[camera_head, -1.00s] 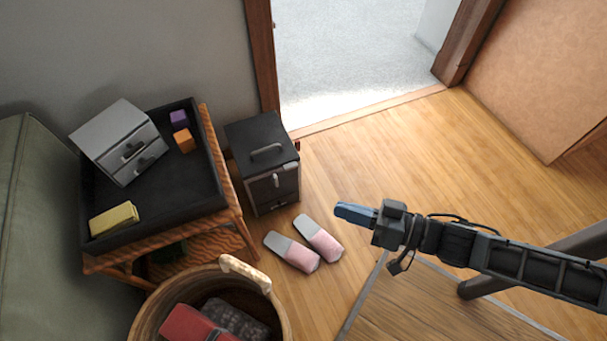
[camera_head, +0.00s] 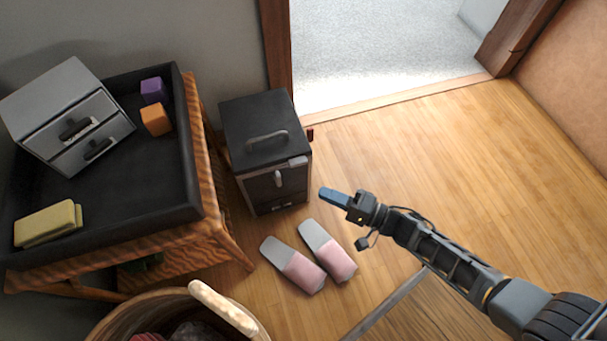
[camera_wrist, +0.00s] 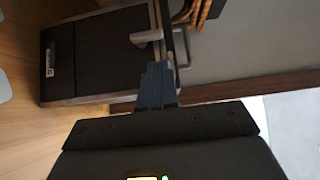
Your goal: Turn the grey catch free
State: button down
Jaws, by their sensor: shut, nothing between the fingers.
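A black box (camera_head: 250,140) stands on the floor beside the wooden side table, with a handle (camera_head: 266,139) on its lid. A small grey catch (camera_head: 277,179) hangs roughly upright on its front door. In the wrist view the box front (camera_wrist: 95,60) lies sideways, with the catch (camera_wrist: 146,37) near its upper end. My gripper (camera_head: 323,193) is shut and empty, to the right of the box front and apart from the catch. In the wrist view my blue fingertips (camera_wrist: 157,75) are together, below the catch; the exact gap in depth cannot be told.
A side table (camera_head: 215,215) carries a dark tray (camera_head: 130,225) with a small drawer unit (camera_head: 65,115), yellow block (camera_head: 48,224), purple cube (camera_head: 154,90) and orange cube (camera_head: 155,119). Slippers (camera_head: 305,270) lie before the box. A basket (camera_head: 150,310) is at front. Floor right is clear.

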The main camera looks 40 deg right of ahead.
aim_at(277, 177)
dwell(0.3)
jog(key=b+x, duration=0.2)
jog(key=x, duration=0.8)
jog(key=shift+r, duration=0.1)
jog(key=shift+w+p, duration=0.15)
jog(key=shift+p, duration=0.45)
